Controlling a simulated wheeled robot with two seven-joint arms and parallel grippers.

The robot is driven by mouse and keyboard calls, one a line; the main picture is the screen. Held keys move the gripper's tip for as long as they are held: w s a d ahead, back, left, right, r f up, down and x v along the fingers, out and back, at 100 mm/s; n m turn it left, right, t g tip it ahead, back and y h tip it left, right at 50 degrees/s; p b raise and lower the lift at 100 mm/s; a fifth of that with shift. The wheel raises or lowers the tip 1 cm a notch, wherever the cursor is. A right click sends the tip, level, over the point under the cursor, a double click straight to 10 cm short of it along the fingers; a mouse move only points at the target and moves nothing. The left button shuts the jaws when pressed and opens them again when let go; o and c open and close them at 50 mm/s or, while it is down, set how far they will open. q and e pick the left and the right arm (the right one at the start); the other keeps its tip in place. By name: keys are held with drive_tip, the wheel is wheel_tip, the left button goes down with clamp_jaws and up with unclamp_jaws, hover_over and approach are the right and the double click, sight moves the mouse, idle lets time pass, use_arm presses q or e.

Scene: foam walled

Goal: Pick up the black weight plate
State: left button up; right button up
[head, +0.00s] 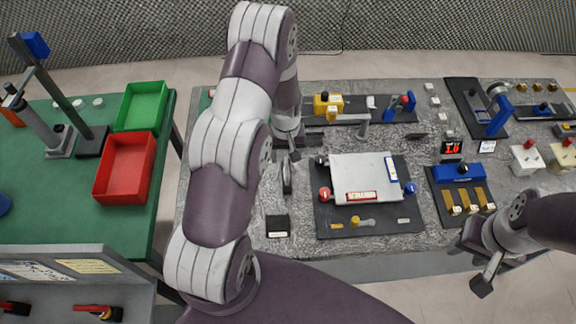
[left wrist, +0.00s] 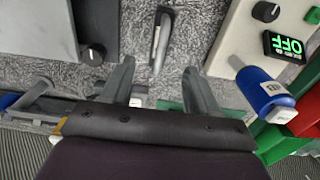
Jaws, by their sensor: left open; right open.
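A dark, narrow disc-like thing (head: 287,178), which looks like the black weight plate seen nearly edge-on, stands on the grey speckled table left of the dark mat. In the left wrist view a thin dark upright piece (left wrist: 161,40) shows just beyond the fingertips, roughly centred on the gap; it appears to be the same thing. My left gripper (head: 288,156) is open, close to the plate on its far side in the head view. Its empty fingers also show in the left wrist view (left wrist: 158,70). My right gripper (head: 484,272) is open and empty near the table's front right edge.
A small black block (head: 278,226) sits in front of the plate. A grey panel box (head: 365,175) with red and blue knobs lies to the right on a dark mat (head: 400,222). A green table with red (head: 125,168) and green (head: 141,106) bins stands left.

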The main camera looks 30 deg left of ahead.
sight(286, 165)
use_arm(q)
wheel_tip(286, 165, down, 6)
drive_tip(key=shift+r+p, duration=0.25)
drive_tip(key=shift+p, duration=0.4)
drive_tip(key=f+p, duration=0.2)
drive_tip(key=f, duration=0.1)
drive_tip(key=f+p, duration=0.1)
drive_tip(key=f, duration=0.1)
drive_tip(key=shift+s+d+f, duration=0.15)
drive_tip(key=shift+s, duration=0.1)
drive_tip(key=shift+w+f, duration=0.1)
drive_tip(key=shift+f, duration=0.15)
drive_tip(key=c, duration=1)
clamp_jaws()
drive_tip(key=shift+w+r, duration=0.1)
